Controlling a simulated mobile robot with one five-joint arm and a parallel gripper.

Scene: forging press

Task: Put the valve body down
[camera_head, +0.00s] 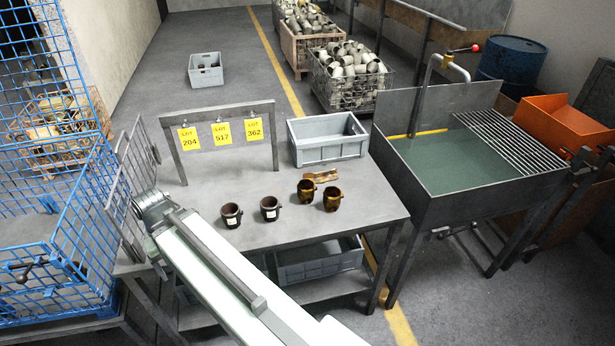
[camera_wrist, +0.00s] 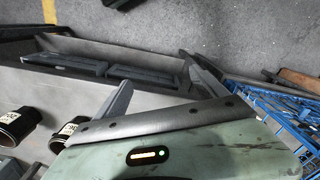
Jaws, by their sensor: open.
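Two dark valve bodies with white labels stand upright on the grey table (camera_head: 345,205), the left one (camera_head: 231,215) beside the other (camera_head: 269,208). In the wrist view, two labelled dark bodies show at the left edge, one (camera_wrist: 15,124) and one (camera_wrist: 66,132). My gripper (camera_wrist: 160,84) is open, with nothing between its fingers, off to the side of these bodies. In the head view its fingers cannot be made out at the end of my arm, by the table's left side.
A rack with yellow lot tags (camera_head: 222,132) stands at the table's back. A grey crate (camera_head: 325,150) sits at the back right, with a small brown piece before it. A mesh panel (camera_head: 135,190) and blue cage (camera_head: 75,245) are at left. A wash basin (camera_head: 460,160) stands right.

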